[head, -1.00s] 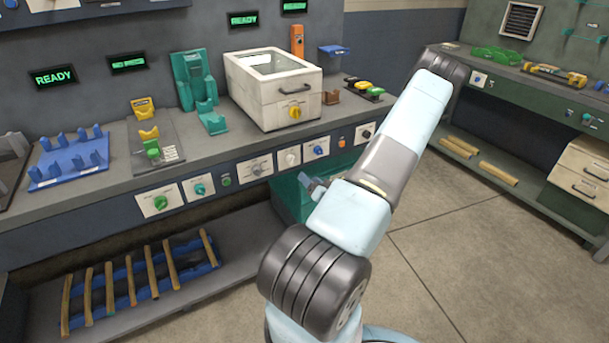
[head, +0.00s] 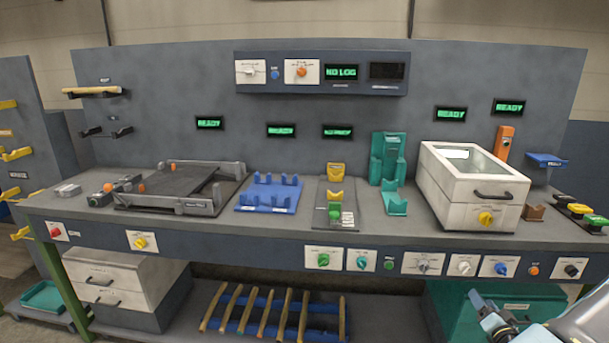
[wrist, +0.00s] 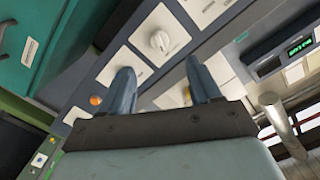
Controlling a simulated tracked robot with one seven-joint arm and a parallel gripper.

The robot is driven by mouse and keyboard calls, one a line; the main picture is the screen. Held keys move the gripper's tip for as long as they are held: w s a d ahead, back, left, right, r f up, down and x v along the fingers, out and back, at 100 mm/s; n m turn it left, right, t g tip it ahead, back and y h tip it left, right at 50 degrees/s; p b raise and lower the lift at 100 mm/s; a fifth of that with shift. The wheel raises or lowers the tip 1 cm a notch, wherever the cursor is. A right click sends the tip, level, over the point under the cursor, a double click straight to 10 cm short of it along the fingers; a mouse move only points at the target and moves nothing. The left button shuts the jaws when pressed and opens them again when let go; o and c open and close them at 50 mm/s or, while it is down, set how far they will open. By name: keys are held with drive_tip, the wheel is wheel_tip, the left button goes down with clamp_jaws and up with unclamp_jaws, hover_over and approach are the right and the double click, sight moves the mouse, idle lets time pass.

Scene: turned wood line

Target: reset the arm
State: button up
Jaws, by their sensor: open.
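My gripper (wrist: 160,90) shows in the wrist view with its two blue-grey fingers apart and nothing between them. Behind the fingers are a white plate with a knob (wrist: 160,41) and other controls of a dark panel; I cannot tell how far away they are.
A long workbench (head: 400,233) carries a blue cradle (head: 268,193), a green stand (head: 388,160) and a white lidded box (head: 473,187). Knobs line its front edge. Wooden sticks (head: 283,312) lie on the lower shelf. White drawers (head: 100,280) stand at lower left.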

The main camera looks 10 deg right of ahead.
drive_tip(key=w+a+r+n+g+y, duration=0.2)
drive_tip(key=w+r+n+g, duration=0.15)
drive_tip(key=w, duration=0.25)
drive_tip(key=w+a+r+n+g+h, duration=0.1)
drive_tip(key=a+r+n+g, duration=0.1)
drive_tip(key=a+r, duration=0.35)
drive_tip(key=w+a+r+n+g, duration=0.1)
drive_tip(key=a+r+g, duration=0.1)
drive_tip(key=r, duration=0.6)
drive_tip(key=w+a+r+n+g+h, duration=0.1)
drive_tip(key=a+r+n, duration=0.1)
drive_tip(key=a+r, duration=0.3)
drive_tip(key=s+a+r+g, duration=0.2)
drive_tip(key=s+a+r, duration=0.5)
drive_tip(key=a+r, duration=0.5)
drive_tip(key=s+a+r+y, duration=0.1)
drive_tip(key=s+a+r, duration=0.2)
drive_tip(key=s, duration=0.4)
drive_tip(key=s+a+r+y, duration=0.2)
drive_tip(key=s+a+r, duration=0.1)
drive_tip(key=s+a, duration=0.3)
drive_tip(key=shift+s+a+r+n+g+y, duration=0.2)
drive_tip(key=shift+s+a+n+g+y, duration=0.2)
drive_tip(key=shift+s, duration=0.7)
drive_tip(key=shift+d, duration=0.1)
drive_tip(key=shift+c, duration=0.3)
